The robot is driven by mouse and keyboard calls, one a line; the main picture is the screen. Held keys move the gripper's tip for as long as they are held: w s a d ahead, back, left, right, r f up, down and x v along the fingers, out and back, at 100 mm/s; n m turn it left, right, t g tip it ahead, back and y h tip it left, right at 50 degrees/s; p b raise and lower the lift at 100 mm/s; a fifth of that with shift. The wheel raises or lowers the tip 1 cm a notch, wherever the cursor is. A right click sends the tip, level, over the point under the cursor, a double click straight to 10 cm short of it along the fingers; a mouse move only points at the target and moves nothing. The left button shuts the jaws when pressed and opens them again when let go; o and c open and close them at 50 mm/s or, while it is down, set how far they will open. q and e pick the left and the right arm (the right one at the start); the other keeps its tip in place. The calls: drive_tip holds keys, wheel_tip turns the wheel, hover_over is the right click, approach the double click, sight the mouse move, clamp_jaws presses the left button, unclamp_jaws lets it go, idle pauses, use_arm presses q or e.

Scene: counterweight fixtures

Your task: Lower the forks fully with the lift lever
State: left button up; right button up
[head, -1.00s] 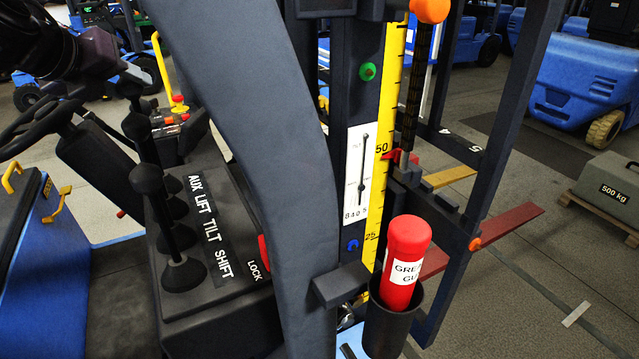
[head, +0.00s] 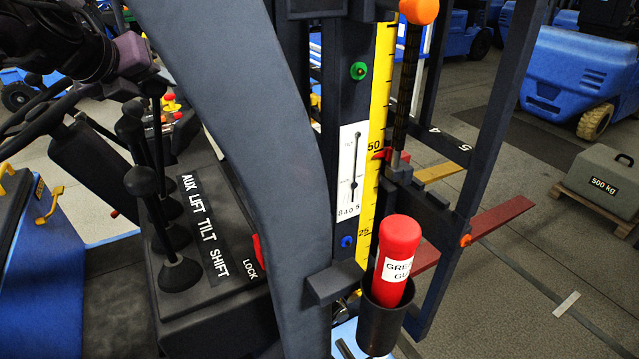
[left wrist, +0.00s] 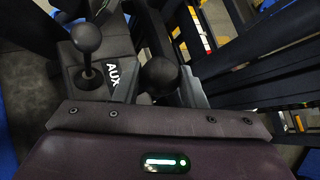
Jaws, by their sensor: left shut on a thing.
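The forks show in the head view: a red fork (head: 505,219) and a yellow fork (head: 440,173), both off the floor. The red carriage pointer sits just under the 50 mark on the yellow mast scale (head: 378,100). A row of black levers stands by the label strip AUX LIFT TILT SHIFT (head: 204,228). My left gripper (head: 140,75) is shut on the lift lever (head: 158,130), whose round knob (left wrist: 160,75) shows at the jaws in the left wrist view. The aux lever's knob (left wrist: 86,38) stands free beside it. My right gripper is not in view.
A thick dark post (head: 245,130) rises right of the levers. A steering wheel (head: 35,120) is at left. A red grease tube (head: 400,262) stands in a black holder by the mast.

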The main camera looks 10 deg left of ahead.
use_arm(q)
drive_tip(key=shift+o, duration=0.2)
drive_tip(key=shift+w+d+f, duration=0.25)
drive_tip(key=shift+w+d, duration=0.75)
drive_tip(key=shift+d, duration=0.15)
drive_tip(key=shift+w+r, duration=0.1)
drive_tip(key=shift+r, duration=0.25)
drive_tip(key=s+a, duration=0.1)
drive_tip(key=a, duration=0.1)
drive_tip(key=s+a, duration=0.2)
drive_tip(key=s+a+b, duration=0.1)
drive_tip(key=shift+s+a+r, duration=0.4)
drive_tip(key=shift+c, duration=0.2)
drive_tip(key=shift+s+a, duration=0.25)
drive_tip(key=shift+f, duration=0.1)
drive_tip(key=o, duration=0.8)
drive_tip(key=shift+s, duration=0.15)
